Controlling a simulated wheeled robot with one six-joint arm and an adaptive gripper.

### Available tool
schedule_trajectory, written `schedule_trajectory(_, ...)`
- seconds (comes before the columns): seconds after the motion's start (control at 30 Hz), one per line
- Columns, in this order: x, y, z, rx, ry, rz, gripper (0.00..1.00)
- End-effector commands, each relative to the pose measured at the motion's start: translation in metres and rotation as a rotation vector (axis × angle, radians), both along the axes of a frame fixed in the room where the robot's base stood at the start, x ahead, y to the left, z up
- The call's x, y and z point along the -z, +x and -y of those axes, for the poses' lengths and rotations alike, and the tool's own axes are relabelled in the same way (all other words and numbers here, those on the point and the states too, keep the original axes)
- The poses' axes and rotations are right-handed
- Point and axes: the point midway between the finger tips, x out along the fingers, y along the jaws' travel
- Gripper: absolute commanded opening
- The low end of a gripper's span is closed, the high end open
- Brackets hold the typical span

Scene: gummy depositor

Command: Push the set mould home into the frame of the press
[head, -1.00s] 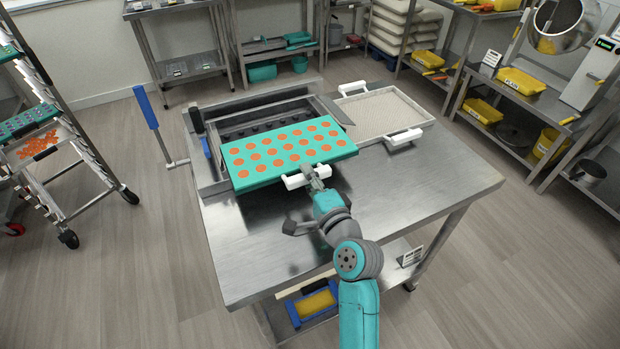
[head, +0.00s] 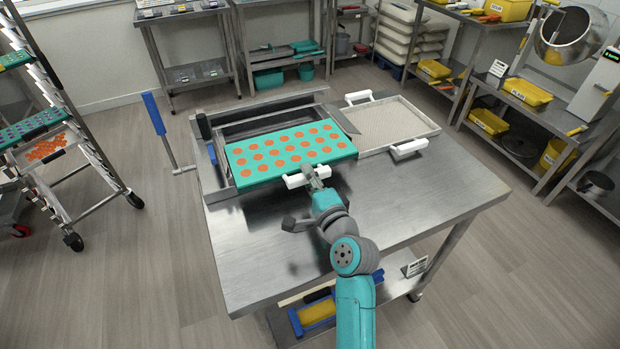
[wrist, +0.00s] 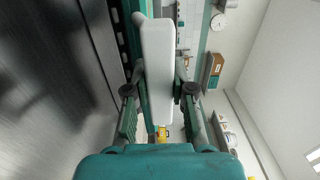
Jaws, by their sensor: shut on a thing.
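The set mould is a teal tray (head: 290,149) with rows of orange rounds, seen in the head view. It lies at the front of the press frame (head: 222,183), partly inside it, and covers much of the opening. Its near edge stands out toward me with a white handle (head: 306,177). My gripper (head: 314,178) is shut on that handle. In the wrist view the white handle (wrist: 157,70) fills the space between the two fingers. The depth of the mould inside the frame is hidden under its own top.
A blue-handled lever (head: 154,114) stands at the left of the press. A pale mesh tray (head: 398,122) with white handles lies to the right on the steel table (head: 400,195). The table front is clear. A rack (head: 60,120) stands at far left.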

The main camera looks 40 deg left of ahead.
Motion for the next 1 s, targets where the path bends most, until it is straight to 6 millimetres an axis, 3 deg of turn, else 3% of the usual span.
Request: schedule_trajectory(1.0,-0.001,0.011,-0.028,0.0,0.001,0.002,0.0)
